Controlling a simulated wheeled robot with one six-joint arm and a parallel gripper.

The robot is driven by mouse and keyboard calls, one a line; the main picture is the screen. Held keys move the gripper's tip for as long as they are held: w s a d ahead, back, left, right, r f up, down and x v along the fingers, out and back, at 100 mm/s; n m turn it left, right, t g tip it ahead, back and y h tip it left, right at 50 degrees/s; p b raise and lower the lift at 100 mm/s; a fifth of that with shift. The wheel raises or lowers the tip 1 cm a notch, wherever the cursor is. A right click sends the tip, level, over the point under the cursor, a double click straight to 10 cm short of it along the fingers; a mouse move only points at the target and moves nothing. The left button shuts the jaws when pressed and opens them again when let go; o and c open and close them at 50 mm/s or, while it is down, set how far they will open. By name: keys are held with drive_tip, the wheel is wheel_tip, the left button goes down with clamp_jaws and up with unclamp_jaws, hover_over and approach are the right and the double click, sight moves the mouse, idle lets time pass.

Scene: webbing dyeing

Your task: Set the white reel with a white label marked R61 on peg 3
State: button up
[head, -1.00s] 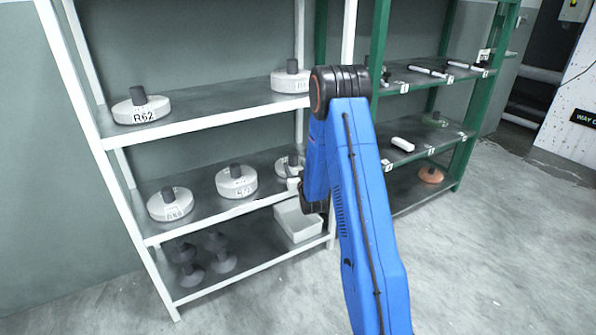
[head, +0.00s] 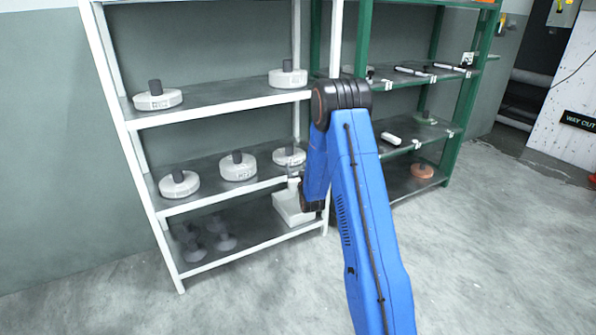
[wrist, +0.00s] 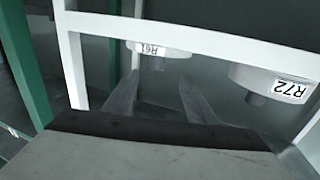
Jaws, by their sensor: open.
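The white reel marked R61 (wrist: 158,50) hangs inverted in the wrist view, ahead of my fingers, its label partly cut by a white shelf rail. It appears to be the right-hand reel (head: 289,156) on the middle white shelf in the head view. My gripper (wrist: 160,98) is open and empty, its two blurred fingers pointing toward that reel, one to each side of its dark hub; touch cannot be told. In the head view my arm hides most of the gripper. Peg 3 cannot be picked out; number tags on the green rack (head: 449,133) are too small to read.
A reel marked R72 (wrist: 262,82) stands close beside R61. Another white reel (head: 178,184) shares that shelf. Two reels, one of them here (head: 158,96), are on the shelf above. A white bin (head: 290,209) and grey cones (head: 192,240) are below. The floor in front is clear.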

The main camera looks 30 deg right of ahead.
drive_tip(key=s+a+r+g+y, duration=0.1)
drive_tip(key=s+a+r, duration=0.2)
drive_tip(key=r, duration=0.3)
drive_tip(key=s+a+r+g, duration=0.2)
drive_tip(key=s+a+r, duration=0.1)
drive_tip(key=r, duration=0.2)
drive_tip(key=s+a+r+g+y, duration=0.1)
drive_tip(key=s+a+r, duration=0.2)
drive_tip(key=s, duration=0.2)
drive_tip(key=s+a+r+n+g, duration=0.1)
drive_tip(key=s+a+r, duration=0.1)
drive_tip(key=s, duration=0.4)
drive_tip(key=s+a+r+g+y, duration=0.1)
drive_tip(key=s+a+r, duration=0.2)
drive_tip(key=s, duration=0.2)
drive_tip(key=s+a+g, duration=0.2)
drive_tip(key=s, duration=1.1)
drive_tip(key=s+a+n+g, duration=0.1)
drive_tip(key=s+a+g, duration=0.1)
drive_tip(key=s, duration=1.2)
drive_tip(key=s+a+g+y, duration=0.1)
drive_tip(key=s+a+g, duration=0.1)
drive_tip(key=s, duration=1.1)
drive_tip(key=shift+s+a+r+n+g, duration=0.15)
drive_tip(key=shift+s+a+n+g, duration=0.2)
drive_tip(key=shift+a, duration=0.4)
drive_tip(key=shift+c, duration=0.4)
